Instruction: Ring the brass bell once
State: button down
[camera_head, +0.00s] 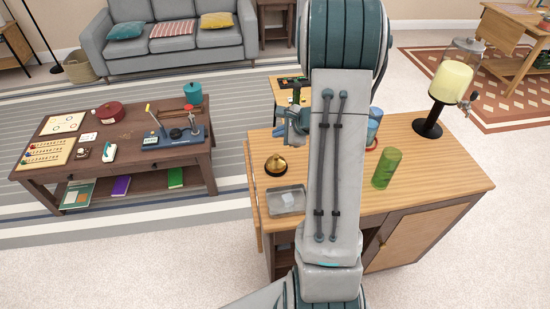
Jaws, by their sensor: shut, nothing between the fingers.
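The brass bell (276,165) is a small gold dome on a dark base. It stands on the left part of the light wooden counter (450,179). My gripper (281,131) is partly in view just above and behind the bell in the picture, at the left side of my arm. It is shut and looks empty. It appears apart from the bell, though the exact gap is hard to judge. My arm covers the middle of the counter and part of the gripper.
A dark table (150,160) with games stands left, across a floor gap.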

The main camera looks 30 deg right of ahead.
jog(key=b, duration=0.4)
send_over(276, 156)
jog(key=f, duration=0.3)
jog(key=s+f, duration=0.1)
jog(key=f, duration=0.1)
jog(key=shift+d+f, duration=0.25)
jog(key=shift+d, duration=0.1)
jog(key=shift+f+b, duration=0.65)
jog(key=shift+f, duration=0.05)
dwell(0.6)
jog(key=shift+f+b, duration=0.45)
jog(key=shift+b, duration=0.3)
jog(key=shift+f+b, duration=0.35)
jog(key=shift+b, duration=0.15)
dwell(0.4)
jog(key=shift+r, duration=0.1)
dwell(0.4)
jog(key=shift+r+p, duration=0.4)
jog(key=shift+r, duration=0.35)
